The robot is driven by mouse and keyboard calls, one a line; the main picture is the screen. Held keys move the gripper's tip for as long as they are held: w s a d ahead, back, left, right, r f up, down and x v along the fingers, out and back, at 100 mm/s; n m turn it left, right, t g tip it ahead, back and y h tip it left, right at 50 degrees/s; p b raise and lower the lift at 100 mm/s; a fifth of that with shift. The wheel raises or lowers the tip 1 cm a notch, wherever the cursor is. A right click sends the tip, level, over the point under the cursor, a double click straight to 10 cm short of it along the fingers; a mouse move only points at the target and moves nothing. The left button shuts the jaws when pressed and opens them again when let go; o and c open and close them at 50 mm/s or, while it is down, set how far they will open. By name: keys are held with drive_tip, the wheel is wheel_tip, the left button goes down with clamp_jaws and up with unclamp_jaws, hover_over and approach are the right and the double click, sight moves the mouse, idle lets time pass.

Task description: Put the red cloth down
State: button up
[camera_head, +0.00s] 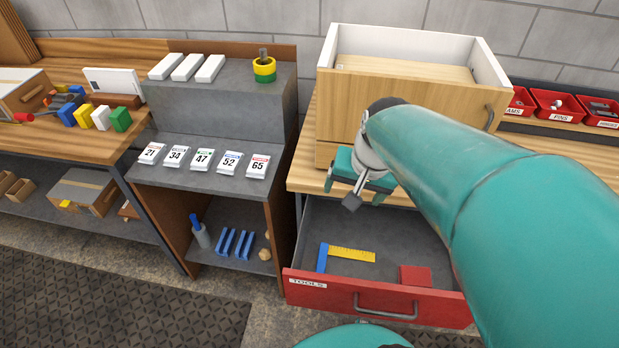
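The red cloth (415,276) appears as a small folded red square. It lies in the front right part of the open red drawer (330,292) labelled TOOLS. My gripper (356,190) is above the back left part of the drawer, apart from the cloth. Its two teal fingers stand apart, and no red cloth shows between them. A small dark grey block shows between and below the fingers; I cannot tell what it is. My arm covers the drawer's right side.
A blue and yellow square tool (350,254) lies in the drawer, left of the cloth. A wooden box (405,105) stands on the bench above. A grey shelf unit (215,110) with number cards stands to the left. Red bins (555,103) stand at the back right.

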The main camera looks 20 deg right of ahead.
drive_tip(key=s+a+r+n+t, duration=0.2)
drive_tip(key=s+a+r+n, duration=0.3)
drive_tip(key=a, duration=0.4)
drive_tip(key=shift+s+r+n, duration=0.25)
drive_tip(key=shift+r+n, duration=0.2)
drive_tip(key=shift+n, duration=0.35)
drive_tip(key=shift+d, duration=0.15)
